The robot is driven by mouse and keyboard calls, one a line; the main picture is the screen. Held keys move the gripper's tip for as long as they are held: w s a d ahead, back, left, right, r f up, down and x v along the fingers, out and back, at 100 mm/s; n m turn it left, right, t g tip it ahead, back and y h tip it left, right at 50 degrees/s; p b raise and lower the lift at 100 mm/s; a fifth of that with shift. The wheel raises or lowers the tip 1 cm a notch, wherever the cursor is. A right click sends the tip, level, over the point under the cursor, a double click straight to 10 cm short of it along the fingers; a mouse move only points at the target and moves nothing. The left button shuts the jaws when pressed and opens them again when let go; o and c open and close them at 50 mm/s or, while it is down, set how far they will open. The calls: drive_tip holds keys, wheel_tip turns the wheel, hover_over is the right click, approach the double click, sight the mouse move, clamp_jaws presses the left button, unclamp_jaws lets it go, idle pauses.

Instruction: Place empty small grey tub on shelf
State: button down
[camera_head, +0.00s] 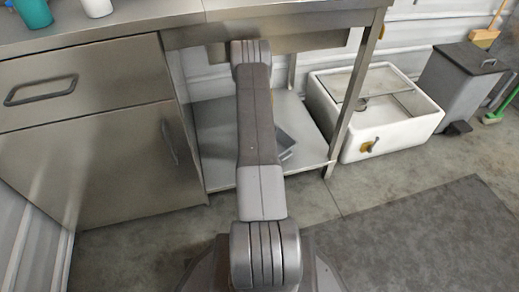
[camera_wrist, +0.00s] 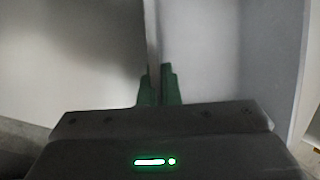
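The small grey tub (camera_head: 286,140) shows in the head view just right of my arm, at the lower shelf (camera_head: 312,154) under the steel counter. My arm hides much of it. In the wrist view, the thin wall of the tub (camera_wrist: 152,35) runs down between the two green fingertips of my gripper (camera_wrist: 158,88). The fingers are close together on this wall, and the tub's pale inside shows to the right. The head view does not show the fingers. I cannot tell whether the tub rests on the shelf or is just above it.
A steel counter (camera_head: 115,28) with a drawer and cupboard is at the left; a teal cup (camera_head: 34,12) and a white cup (camera_head: 97,7) stand on it. A table leg (camera_head: 357,85) is close right of the tub. A white sink (camera_head: 385,138) and a grey bin (camera_head: 455,85) stand farther right.

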drive_tip(key=shift+f, duration=0.15)
drive_tip(key=c, duration=1.6)
unclamp_jaws()
drive_tip(key=shift+c, duration=0.2)
drive_tip(key=shift+r, duration=0.4)
drive_tip(key=p+v, duration=0.3)
drive_tip(key=v, duration=0.8)
drive_tip(key=shift+s+r, duration=0.2)
drive_tip(key=shift+r, duration=0.05)
drive_tip(key=shift+d, duration=0.1)
